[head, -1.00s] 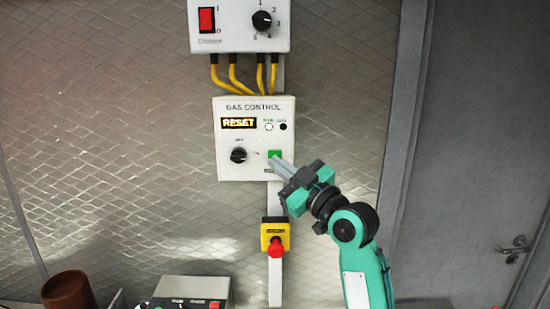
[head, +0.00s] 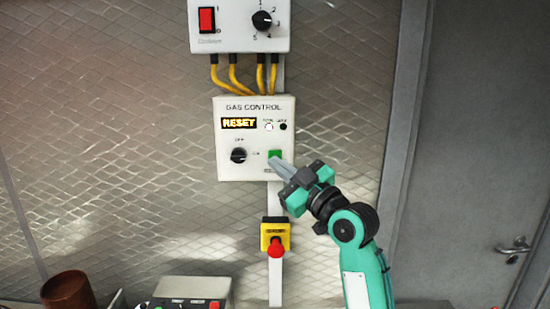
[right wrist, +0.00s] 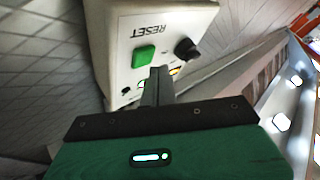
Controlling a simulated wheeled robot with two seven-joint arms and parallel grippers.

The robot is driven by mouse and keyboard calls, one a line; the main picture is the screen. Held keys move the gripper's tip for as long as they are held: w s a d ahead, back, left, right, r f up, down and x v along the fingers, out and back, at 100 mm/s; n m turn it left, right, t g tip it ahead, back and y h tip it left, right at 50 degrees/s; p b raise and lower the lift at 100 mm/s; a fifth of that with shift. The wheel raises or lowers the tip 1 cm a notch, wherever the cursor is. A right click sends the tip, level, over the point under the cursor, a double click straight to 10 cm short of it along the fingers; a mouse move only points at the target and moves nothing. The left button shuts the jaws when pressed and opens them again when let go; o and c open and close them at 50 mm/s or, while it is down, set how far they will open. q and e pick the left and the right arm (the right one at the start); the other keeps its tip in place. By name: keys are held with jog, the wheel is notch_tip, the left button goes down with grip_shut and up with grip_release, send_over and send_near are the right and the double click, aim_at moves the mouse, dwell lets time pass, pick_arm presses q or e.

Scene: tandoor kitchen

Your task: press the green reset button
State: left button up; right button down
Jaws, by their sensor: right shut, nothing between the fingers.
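The green reset button (head: 275,154) is at the lower right of the white gas control box (head: 229,172) on the wall. The box display reads RESET. My right gripper (head: 273,162) is shut and empty, its fingertips at the button's lower edge in the head view. In the right wrist view the green button (right wrist: 143,56) shows in full beside the shut fingertips (right wrist: 158,70), with the word RESET next to it. I cannot tell from these views whether the fingertips touch the box. My left gripper is not in view.
A yellow box with a red emergency button (head: 275,247) is below. A switch box (head: 238,42) with yellow cables is above. A control panel (head: 196,288) and a brown pot (head: 68,291) are at the bottom left. A grey door (head: 470,150) is at the right.

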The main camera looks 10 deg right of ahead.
jog(key=shift+w, duration=0.15)
jog(key=shift+w+d, duration=0.1)
jog(key=shift+w, duration=0.2)
jog(key=shift+w+d, duration=0.1)
jog(key=shift+w, duration=0.3)
dwell(0.9)
jog(key=shift+s, duration=0.1)
dwell(0.3)
jog(key=shift+s+a, duration=0.2)
jog(key=shift+s, duration=0.5)
jog(key=shift+s, duration=0.1)
jog(key=s, duration=0.2)
jog(key=s+a+p, duration=0.1)
jog(key=s, duration=0.1)
jog(key=shift+s, duration=0.35)
dwell(0.4)
